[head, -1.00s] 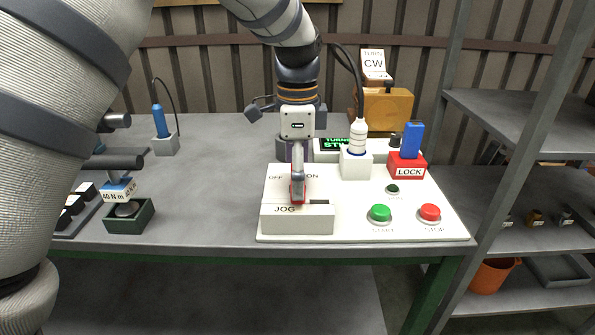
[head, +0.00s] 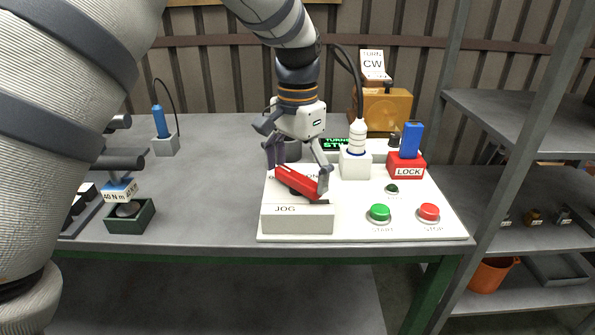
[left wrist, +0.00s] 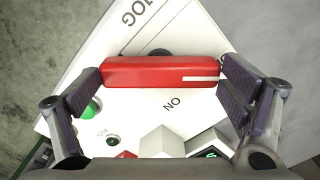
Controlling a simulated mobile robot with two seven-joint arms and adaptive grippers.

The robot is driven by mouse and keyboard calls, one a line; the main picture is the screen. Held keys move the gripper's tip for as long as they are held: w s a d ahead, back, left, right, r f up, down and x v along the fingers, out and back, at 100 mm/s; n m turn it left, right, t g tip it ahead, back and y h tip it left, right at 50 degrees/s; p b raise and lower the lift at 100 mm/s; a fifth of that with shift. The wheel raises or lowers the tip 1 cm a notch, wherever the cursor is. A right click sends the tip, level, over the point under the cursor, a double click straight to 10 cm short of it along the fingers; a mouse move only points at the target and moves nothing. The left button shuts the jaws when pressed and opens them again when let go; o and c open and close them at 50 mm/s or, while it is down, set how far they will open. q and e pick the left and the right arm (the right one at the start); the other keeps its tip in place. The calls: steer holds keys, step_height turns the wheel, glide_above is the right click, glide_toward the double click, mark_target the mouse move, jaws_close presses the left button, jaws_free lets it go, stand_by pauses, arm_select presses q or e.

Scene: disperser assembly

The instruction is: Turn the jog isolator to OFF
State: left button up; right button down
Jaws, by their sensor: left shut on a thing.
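The jog isolator has a red handle (head: 301,183) above a white block marked JOG (head: 297,220) on the white panel (head: 350,222). My left gripper (head: 298,179) is over it, shut on the handle, with one finger at each end. In the left wrist view the handle (left wrist: 150,72) lies between the finger pads, its white line at the right end. In the head view the handle slants from far left to near right. The white-line end is toward the OFF side. The OFF label is mostly hidden behind the finger. My right gripper is not in view.
The panel also carries a green START button (head: 380,213), a red STOP button (head: 429,212), a white bottle-shaped part (head: 357,138) and a red LOCK block (head: 406,165). A blue tool (head: 160,122) stands at the back left. The grey bench left of the panel has free room.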

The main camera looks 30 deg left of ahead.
mark_target(298, 176)
arm_select(q)
steer(key=n, duration=0.4)
steer(key=shift+n, duration=0.3)
steer(key=n, duration=0.4)
steer(key=shift+n, duration=0.3)
steer(key=o, duration=0.9)
steer(key=shift+c, duration=0.2)
step_height(298, 176, up, 12)
steer(key=shift+f, duration=0.1)
